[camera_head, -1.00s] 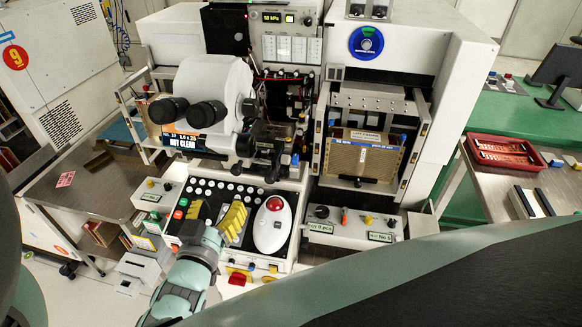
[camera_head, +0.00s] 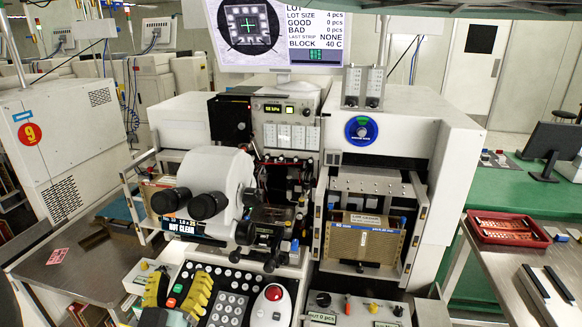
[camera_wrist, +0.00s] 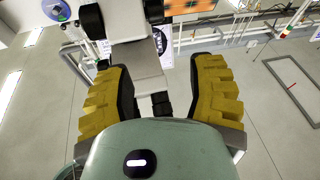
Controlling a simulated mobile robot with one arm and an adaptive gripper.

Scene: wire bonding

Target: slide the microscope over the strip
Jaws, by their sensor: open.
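My gripper (camera_head: 178,296) has yellow padded fingers and is low at the front left, over the keypad and below the microscope. In the wrist view my gripper (camera_wrist: 155,85) is open, with nothing held between the fingers.
The keypad panel (camera_head: 230,290) and a white trackball with a red ball (camera_head: 272,294) lie in front. A gold slotted magazine (camera_head: 364,246) stands at the right. A monitor (camera_head: 270,30) hangs above. A red tray (camera_head: 506,228) sits on the right table.

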